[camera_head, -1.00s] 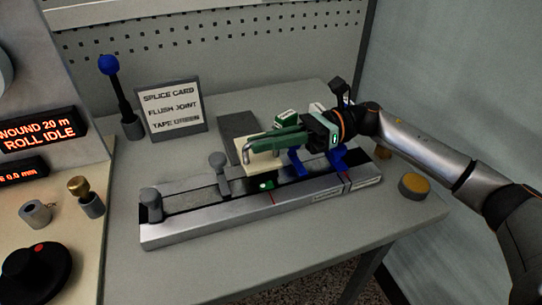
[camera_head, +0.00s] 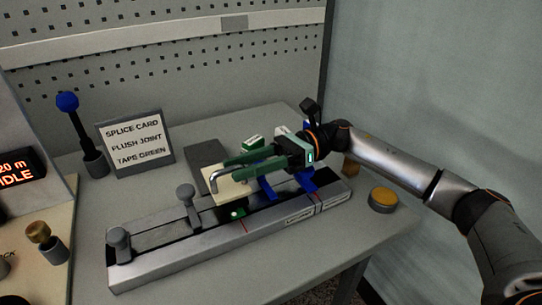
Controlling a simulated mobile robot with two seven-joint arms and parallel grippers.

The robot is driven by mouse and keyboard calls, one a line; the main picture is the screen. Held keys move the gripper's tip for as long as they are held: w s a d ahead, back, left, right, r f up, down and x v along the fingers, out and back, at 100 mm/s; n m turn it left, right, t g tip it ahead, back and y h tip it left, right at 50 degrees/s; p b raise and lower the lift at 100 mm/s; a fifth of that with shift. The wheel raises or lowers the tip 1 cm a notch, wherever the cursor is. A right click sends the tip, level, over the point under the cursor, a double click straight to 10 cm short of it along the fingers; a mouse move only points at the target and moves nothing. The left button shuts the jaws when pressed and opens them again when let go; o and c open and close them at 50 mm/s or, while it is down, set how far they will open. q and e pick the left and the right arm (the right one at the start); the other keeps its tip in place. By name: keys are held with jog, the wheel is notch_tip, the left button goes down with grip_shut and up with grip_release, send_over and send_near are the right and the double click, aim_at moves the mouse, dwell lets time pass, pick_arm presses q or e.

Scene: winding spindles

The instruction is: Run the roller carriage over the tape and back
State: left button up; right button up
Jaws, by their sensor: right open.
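A long grey splicing bed (camera_head: 170,259) with a dark top channel lies across the table. A cream plate (camera_head: 232,194) with a bent metal bar (camera_head: 214,181) sits over the bed's middle; I cannot tell whether it belongs to the roller carriage. Blue brackets (camera_head: 305,180) stand on the bed right of it. My right gripper (camera_head: 222,168) reaches in from the right with green fingers spread apart, close to the bent bar and above the plate. Whether it touches the bar is unclear. The tape is hard to make out. My left gripper is out of view.
Two grey knobbed posts (camera_head: 187,200) rise from the bed's left part. A splice card sign (camera_head: 137,142) and a blue-topped tool (camera_head: 69,104) stand behind. A dark grey plate (camera_head: 206,153) lies behind the bed. A yellow-topped puck (camera_head: 383,197) sits at the right.

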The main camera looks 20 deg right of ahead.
aim_at(218, 173)
jog(key=d, duration=0.6)
jog(key=d+b, duration=0.1)
jog(key=d, duration=0.2)
jog(key=shift+w+d, duration=0.25)
jog(key=shift+d, duration=0.55)
jog(key=shift+s+a, duration=0.15)
jog(key=shift+a, duration=0.1)
jog(key=a+n, duration=0.1)
jog(key=s+a+n+t+h, duration=0.1)
jog(key=n, duration=0.1)
jog(key=a+n+t, duration=0.1)
jog(key=shift+s+f+h+p, duration=0.15)
jog(key=shift+s+h+p, duration=0.15)
jog(key=shift+s+p, duration=0.1)
jog(key=n+t, duration=0.1)
jog(key=s+a+r+n+t+h, duration=0.1)
jog(key=n, duration=0.1)
jog(key=shift+a, duration=0.1)
jog(key=w+a+n+p, duration=0.1)
jog(key=a, duration=0.2)
jog(key=w+a+t+p, duration=0.1)
jog(key=a, duration=0.3)
jog(key=w+a+n+p, duration=0.1)
jog(key=a, duration=0.3)
jog(key=shift+w+a+f+n+t+h, duration=0.1)
jog(key=shift+f+n+t+h, duration=0.2)
jog(key=shift+f, duration=0.1)
jog(key=shift+w+a+f+p, duration=0.15)
jog(key=shift+a+f+p, duration=0.05)
jog(key=shift+a+p, duration=0.15)
